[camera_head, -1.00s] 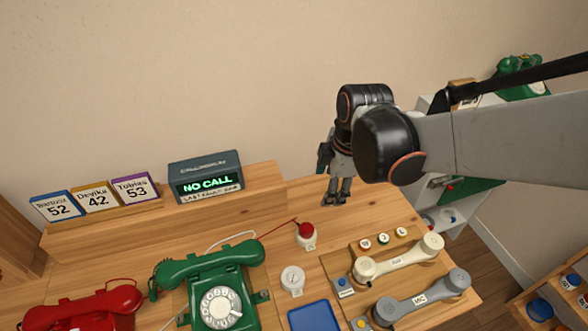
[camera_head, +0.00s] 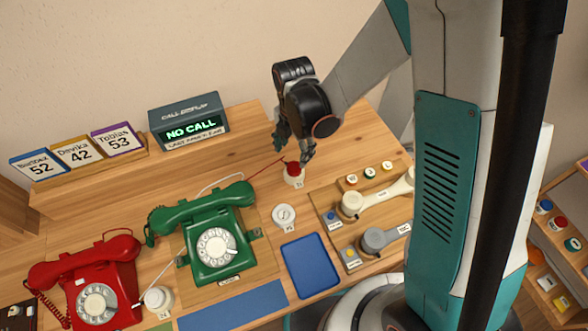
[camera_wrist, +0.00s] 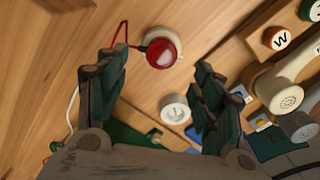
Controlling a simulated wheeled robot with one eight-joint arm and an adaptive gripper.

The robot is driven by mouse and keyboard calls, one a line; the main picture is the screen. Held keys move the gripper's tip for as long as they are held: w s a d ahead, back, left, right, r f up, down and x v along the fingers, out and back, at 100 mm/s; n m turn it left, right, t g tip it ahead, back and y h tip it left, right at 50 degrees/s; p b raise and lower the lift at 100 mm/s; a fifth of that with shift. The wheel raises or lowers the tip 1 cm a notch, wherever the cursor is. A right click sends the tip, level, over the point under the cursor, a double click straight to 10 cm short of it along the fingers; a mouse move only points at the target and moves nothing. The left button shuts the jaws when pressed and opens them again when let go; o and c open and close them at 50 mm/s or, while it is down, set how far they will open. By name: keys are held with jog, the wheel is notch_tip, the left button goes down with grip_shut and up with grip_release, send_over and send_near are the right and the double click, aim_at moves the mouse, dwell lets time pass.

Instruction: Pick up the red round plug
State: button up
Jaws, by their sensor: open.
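The red round plug (camera_head: 292,168) sits on a small white round socket (camera_head: 294,180) on the wooden desk, with a thin red cord running off to its left. In the wrist view the red plug (camera_wrist: 162,53) is at the top, just beyond and between my fingertips, with its white socket (camera_wrist: 172,38) behind it. My gripper (camera_head: 293,150) is at the plug from above and behind in the head view. In the wrist view its two fingers (camera_wrist: 158,68) are spread wide, with nothing between them. I cannot tell the exact gap to the plug.
A green phone (camera_head: 214,235) and a red phone (camera_head: 94,285) stand to the left. A white dial piece (camera_head: 284,216), a blue tray (camera_head: 309,264) and a board with cream (camera_head: 377,196) and grey (camera_head: 385,238) handsets lie nearby. The call display (camera_head: 188,123) stands behind.

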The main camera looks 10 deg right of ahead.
aim_at(294, 167)
jog(key=shift+s+f+b, duration=0.15)
jog(key=shift+f+b, duration=1.05)
jog(key=shift+f, duration=2.3)
jog(key=c, duration=1)
